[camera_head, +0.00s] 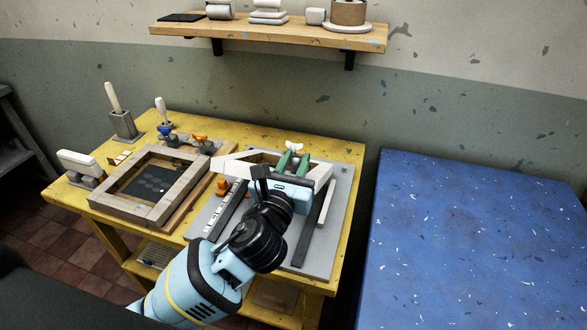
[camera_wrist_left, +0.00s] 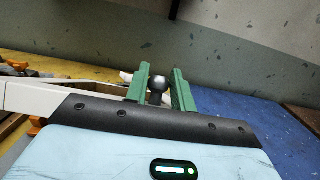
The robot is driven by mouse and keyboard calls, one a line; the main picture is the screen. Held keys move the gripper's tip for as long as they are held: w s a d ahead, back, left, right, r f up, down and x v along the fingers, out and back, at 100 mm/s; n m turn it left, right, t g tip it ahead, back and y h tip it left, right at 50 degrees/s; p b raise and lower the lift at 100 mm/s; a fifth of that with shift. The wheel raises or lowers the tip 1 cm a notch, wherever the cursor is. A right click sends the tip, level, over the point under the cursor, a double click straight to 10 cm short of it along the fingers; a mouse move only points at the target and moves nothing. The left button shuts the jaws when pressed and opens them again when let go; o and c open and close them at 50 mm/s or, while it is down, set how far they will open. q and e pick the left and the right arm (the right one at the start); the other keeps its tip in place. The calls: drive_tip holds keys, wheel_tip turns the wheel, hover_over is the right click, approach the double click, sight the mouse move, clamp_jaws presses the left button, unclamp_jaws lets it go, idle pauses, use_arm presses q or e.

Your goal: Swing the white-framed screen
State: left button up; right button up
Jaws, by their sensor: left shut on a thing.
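The white-framed screen (camera_head: 232,165) is over the grey board on the yellow table, largely hidden behind my left arm. Its pale frame also shows at the left of the left wrist view (camera_wrist_left: 45,96). My left gripper (camera_head: 291,160) is at the frame's far side, its green fingers pointing away from me. How the knob joins the frame is hidden. My right gripper is not in view.
A grey-framed screen (camera_head: 187,186) with a dark panel lies left on the yellow table (camera_head: 335,153). Orange and blue clamps stand behind it. A blue table (camera_head: 470,240) at the right is bare. A wooden shelf (camera_head: 270,34) with several items hangs above.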

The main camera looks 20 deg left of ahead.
use_arm(q)
drive_tip(key=shift+w+r, duration=0.1)
drive_tip(key=shift+r, duration=0.2)
drive_tip(key=w+r, duration=0.4)
drive_tip(key=w, duration=0.1)
drive_tip(key=shift+w+r, duration=0.35)
drive_tip(key=shift+w, duration=0.05)
idle(0.3)
drive_tip(key=o, duration=0.8)
drive_tip(key=shift+d, duration=0.1)
drive_tip(key=shift+o, duration=0.4)
drive_tip(key=shift+f, duration=0.1)
drive_tip(key=shift+s, duration=0.1)
drive_tip(key=s, duration=0.7)
drive_tip(key=shift+s+f, duration=0.3)
drive_tip(key=shift+s, duration=0.05)
